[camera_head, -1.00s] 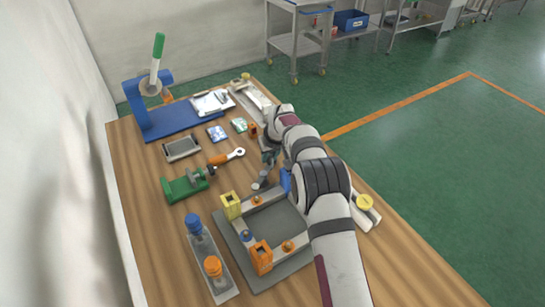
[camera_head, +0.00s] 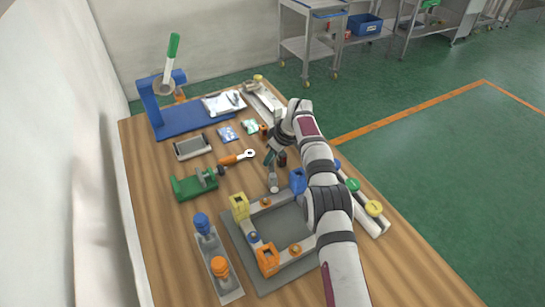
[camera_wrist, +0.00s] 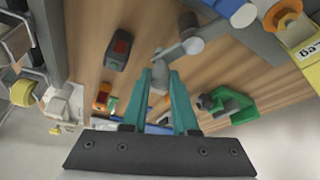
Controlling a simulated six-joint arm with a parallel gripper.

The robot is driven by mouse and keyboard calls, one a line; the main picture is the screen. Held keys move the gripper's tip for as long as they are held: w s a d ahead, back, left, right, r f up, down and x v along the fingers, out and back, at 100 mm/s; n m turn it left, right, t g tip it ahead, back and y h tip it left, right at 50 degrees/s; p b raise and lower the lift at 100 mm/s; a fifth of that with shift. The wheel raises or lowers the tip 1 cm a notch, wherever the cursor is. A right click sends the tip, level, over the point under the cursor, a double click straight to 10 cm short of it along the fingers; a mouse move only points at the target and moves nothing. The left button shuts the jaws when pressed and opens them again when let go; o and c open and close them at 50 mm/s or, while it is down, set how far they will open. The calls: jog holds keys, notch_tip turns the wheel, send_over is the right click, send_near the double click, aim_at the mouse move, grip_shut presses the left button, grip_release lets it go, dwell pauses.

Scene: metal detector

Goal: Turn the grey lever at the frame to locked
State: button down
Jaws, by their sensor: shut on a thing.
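The grey lever (camera_head: 273,183) stands on the table just behind the grey frame (camera_head: 238,243); its round hub and short arm show in the wrist view (camera_wrist: 187,45). My gripper (camera_head: 269,158) is at the lever's far end. In the wrist view its teal fingers (camera_wrist: 168,78) point at the lever and are closed around the grey end piece. The fingers partly hide that end. I cannot read any locked mark near the lever.
The frame carries a yellow block (camera_head: 240,207), an orange block (camera_head: 267,260) and a blue block (camera_head: 298,181). A dark block (camera_wrist: 118,50) is near my gripper.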

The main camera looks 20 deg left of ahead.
dwell(0.4)
jog(key=c, duration=0.7)
grip_release()
jog(key=v, duration=1.5)
jog(key=shift+d+r, duration=0.1)
jog(key=shift+r, duration=0.3)
